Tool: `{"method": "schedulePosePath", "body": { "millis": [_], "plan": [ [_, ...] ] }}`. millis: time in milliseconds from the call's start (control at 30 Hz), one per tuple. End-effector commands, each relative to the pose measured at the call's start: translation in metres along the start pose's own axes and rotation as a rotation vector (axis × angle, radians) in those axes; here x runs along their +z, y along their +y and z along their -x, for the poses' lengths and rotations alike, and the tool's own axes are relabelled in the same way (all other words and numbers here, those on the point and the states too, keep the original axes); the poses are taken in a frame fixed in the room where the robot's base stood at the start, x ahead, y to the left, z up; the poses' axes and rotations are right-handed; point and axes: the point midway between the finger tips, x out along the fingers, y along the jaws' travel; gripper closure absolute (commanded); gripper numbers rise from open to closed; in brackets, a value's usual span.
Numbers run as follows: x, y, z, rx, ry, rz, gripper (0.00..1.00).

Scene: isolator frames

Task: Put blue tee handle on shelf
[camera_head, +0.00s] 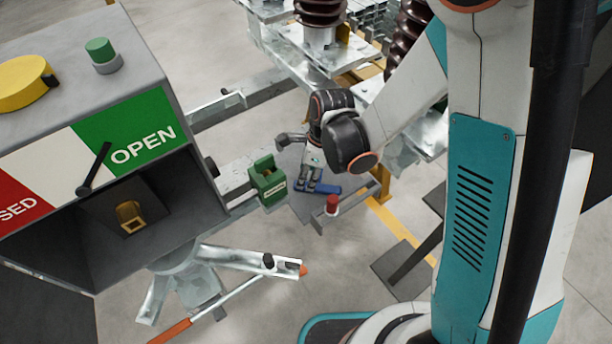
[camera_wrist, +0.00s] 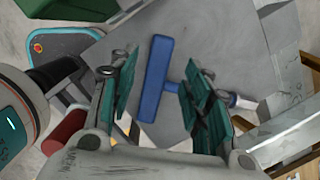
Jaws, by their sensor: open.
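The blue tee handle (camera_wrist: 156,80) shows in the wrist view, its crossbar between the green-padded fingers of my gripper (camera_wrist: 163,95). Its stem runs right behind the right finger, and a pale tip shows beyond. The fingers are open, with gaps beside the crossbar. In the head view, the blue handle (camera_head: 327,190) shows at the fingertips of my gripper (camera_head: 312,187), above or on a grey flat surface (camera_head: 305,208). I cannot tell whether the handle touches that surface, or whether it is the shelf.
A green box (camera_head: 268,183) stands left of my gripper, and a red-topped cylinder (camera_head: 332,204) stands just below it in the head view. A grey switch box marked OPEN (camera_head: 140,150) fills the left. Metal frame beams and brown insulators (camera_head: 320,12) stand behind.

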Motion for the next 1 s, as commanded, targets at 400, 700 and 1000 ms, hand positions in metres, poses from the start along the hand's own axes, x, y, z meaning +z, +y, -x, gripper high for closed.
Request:
{"method": "schedulePosePath", "body": {
  "millis": [400,700,1000],
  "plan": [
    [0.000,0.000,0.074,0.000,0.001,-0.001,0.55],
    [0.000,0.000,0.081,0.000,0.001,0.000,0.55],
    [-0.004,-0.001,0.090,-0.016,-0.003,0.040,0.55]
  ]
}}
